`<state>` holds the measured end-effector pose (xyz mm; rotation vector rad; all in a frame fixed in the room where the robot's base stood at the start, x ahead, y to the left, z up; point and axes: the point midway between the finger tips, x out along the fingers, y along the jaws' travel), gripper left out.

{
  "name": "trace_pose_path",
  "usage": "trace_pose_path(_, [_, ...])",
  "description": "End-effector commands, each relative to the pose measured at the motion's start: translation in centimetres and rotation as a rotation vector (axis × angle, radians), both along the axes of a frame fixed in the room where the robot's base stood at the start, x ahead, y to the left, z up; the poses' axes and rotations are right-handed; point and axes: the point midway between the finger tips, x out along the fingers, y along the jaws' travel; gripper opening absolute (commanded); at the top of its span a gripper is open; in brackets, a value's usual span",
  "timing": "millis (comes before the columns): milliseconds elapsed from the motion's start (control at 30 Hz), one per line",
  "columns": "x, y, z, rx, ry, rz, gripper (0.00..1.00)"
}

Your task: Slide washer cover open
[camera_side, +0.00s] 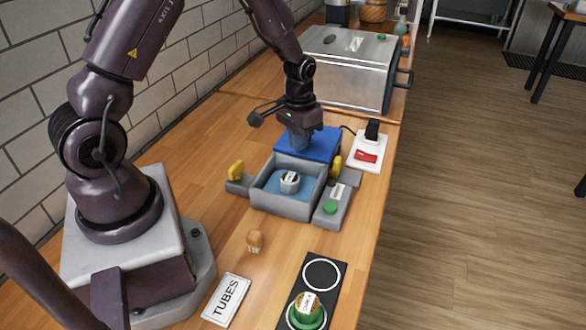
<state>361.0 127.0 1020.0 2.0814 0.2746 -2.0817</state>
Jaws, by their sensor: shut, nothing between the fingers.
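The washer is a grey box (262,196) with a light-blue interior that shows from above. A small grey-and-white round piece (289,183) sits inside it. The blue cover (322,143) lies at the far side of the box, and most of the box's opening is uncovered. My gripper (298,146) points down at the cover's near left part. It is shut with nothing held, and it seems to touch the cover or be just above it. My gripper hides part of the cover.
Yellow pieces (236,171) flank the washer, and a green button (330,207) is at its right. A white switch box (369,150) and a large metal appliance (350,66) stand beyond. A brown-topped item (255,240), TUBES sign (227,299) and black pad (323,275) are nearer.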

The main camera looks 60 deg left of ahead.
Motion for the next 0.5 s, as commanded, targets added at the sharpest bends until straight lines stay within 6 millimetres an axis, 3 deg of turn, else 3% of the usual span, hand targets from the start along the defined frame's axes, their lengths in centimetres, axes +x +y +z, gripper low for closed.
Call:
trace_pose_path(267, [-0.6,-0.6,0.2,0.001,-0.002,0.000,0.00])
trace_pose_path(500, [-0.5,-0.6,1.9,0.001,-0.003,0.000,0.00])
